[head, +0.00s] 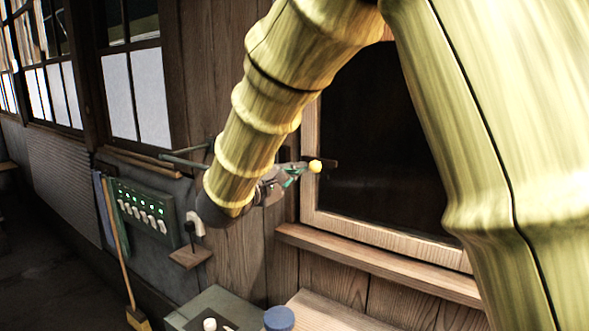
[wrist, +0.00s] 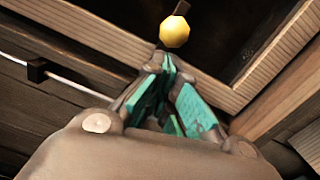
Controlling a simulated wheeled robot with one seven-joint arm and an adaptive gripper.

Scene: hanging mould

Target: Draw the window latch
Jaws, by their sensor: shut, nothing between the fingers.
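The window latch has a yellow round knob (head: 315,166) on a dark bar, set at the left side of the wooden window frame (head: 311,190). The knob also shows in the wrist view (wrist: 174,31), just beyond my fingertips. My gripper (head: 301,169), with teal finger pads, is at the left of the knob. In the wrist view my gripper (wrist: 168,62) has its fingertips together and nothing between them. A small gap seems to separate the tips from the knob; I cannot tell whether they touch. My arm hides part of the wall.
The window sill (head: 380,264) runs below the dark pane. A green switch panel (head: 144,208) and a broom (head: 117,245) are at the left. A blue-lidded jar (head: 279,318) stands low in front. A pale rod (wrist: 85,76) runs along the wall.

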